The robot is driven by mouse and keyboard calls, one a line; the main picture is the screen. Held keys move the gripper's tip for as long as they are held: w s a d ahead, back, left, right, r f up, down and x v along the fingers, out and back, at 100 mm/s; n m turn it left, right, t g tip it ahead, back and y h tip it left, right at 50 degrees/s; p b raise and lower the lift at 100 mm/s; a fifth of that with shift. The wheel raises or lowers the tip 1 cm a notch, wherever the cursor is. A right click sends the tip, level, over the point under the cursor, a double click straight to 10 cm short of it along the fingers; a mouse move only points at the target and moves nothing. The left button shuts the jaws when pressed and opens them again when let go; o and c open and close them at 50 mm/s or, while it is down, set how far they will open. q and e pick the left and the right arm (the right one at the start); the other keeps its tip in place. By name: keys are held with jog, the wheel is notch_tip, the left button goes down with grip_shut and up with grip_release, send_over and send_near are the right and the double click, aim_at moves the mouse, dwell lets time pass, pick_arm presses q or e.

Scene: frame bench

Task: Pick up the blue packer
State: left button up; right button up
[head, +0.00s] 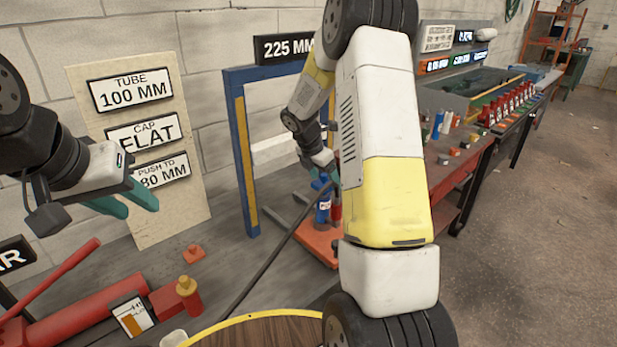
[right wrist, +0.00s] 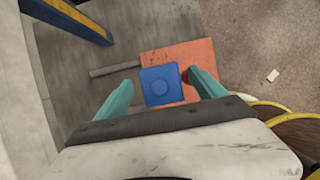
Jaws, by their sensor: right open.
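The blue packer (head: 322,208) stands on an orange plate (head: 318,245) at the foot of the blue frame, partly behind my right arm. My right gripper (right wrist: 161,82) is open, with one teal finger on each side of the block and a gap on both sides. In the head view my right gripper (head: 324,165) is just above the packer, its fingers partly hidden. My left gripper (head: 141,209) is open and empty in front of the sign board.
A red piece (head: 337,207) stands close beside the packer. The blue and yellow frame (head: 241,150) rises behind it. Red tools (head: 85,315) and a red cylinder (head: 189,296) lie at the lower left. A red bench (head: 455,170) with several small items stands right.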

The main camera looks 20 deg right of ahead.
jog(key=c, duration=1.7)
jog(key=shift+r, duration=0.1)
